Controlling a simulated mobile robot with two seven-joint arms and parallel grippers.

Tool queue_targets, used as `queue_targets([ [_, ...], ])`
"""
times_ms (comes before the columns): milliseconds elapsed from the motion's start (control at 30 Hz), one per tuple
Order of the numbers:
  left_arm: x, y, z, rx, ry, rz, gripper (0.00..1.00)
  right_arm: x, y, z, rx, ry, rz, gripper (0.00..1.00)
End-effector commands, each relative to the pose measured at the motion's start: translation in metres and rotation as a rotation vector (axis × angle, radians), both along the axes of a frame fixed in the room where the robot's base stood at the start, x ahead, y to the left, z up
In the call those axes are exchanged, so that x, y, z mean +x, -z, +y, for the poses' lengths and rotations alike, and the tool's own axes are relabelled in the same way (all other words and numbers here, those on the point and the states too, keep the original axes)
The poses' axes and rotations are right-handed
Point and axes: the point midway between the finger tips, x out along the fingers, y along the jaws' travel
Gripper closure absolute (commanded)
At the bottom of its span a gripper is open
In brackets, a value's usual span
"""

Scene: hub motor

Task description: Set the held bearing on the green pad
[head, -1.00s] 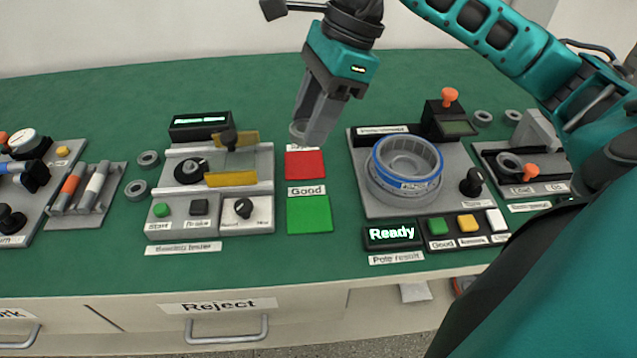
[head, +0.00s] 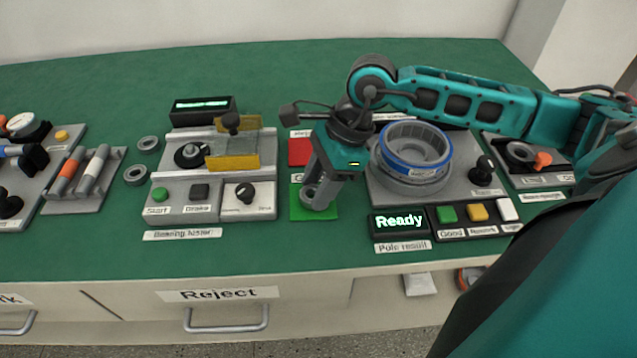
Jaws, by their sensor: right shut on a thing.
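My right gripper (head: 319,203) points down over the green pad (head: 299,208). It is shut on a small grey ring-shaped bearing (head: 307,194), which shows at the fingertips, partly hidden by the fingers. I cannot tell whether the bearing touches the pad or is just above it. My left gripper is not in view.
The bearing tester (head: 215,215) stands left of the pads, with two loose bearings (head: 136,175) beside it. Right of the pads is a station with a blue-rimmed ring (head: 416,160) and a "Ready" display (head: 399,222). The bench's front edge is clear.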

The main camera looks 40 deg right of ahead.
Motion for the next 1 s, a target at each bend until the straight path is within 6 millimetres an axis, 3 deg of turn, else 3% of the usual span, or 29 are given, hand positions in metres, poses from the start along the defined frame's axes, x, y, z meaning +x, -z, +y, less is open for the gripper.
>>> queue_targets([
  [333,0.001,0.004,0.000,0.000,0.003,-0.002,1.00,0.000,0.005,0.000,0.001,-0.001,-0.002,0.87],
  [367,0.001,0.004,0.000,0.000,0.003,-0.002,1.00,0.000,0.005,0.000,0.000,0.000,-0.001,0.55],
  [600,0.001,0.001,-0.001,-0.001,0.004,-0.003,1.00,0.000,0.003,0.000,0.000,0.000,-0.001,0.32],
  [1000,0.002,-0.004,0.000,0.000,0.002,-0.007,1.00,0.000,-0.006,-0.002,-0.002,0.001,-0.002,0.31],
])
